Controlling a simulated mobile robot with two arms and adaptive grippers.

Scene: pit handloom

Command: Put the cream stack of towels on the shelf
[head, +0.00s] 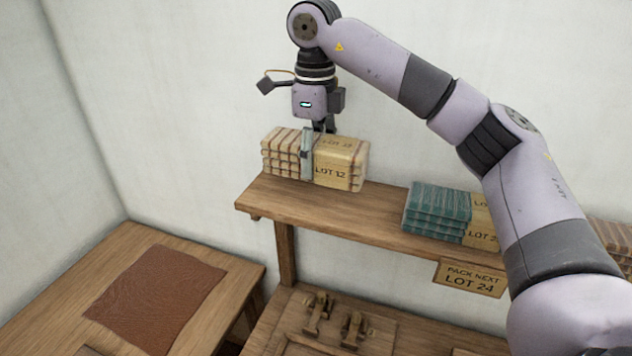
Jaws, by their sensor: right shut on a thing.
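The cream stack of towels (281,154), with reddish-brown stripes and a tan band marked LOT 12, is at the left end of the wooden shelf (335,208). My right gripper (312,155) comes down from above and is shut on the stack, one finger showing against its front face. The stack is level and looks to be on the shelf board or very close above it; I cannot tell for sure. The far finger is mostly hidden. My left gripper is not in view.
A teal stack of towels (437,211) with a tan band sits farther right on the shelf. Another striped stack (612,238) shows partly behind my right arm. A LOT 24 sign (470,278) hangs at the shelf front. A brown cloth (157,298) lies on the left table (75,285).

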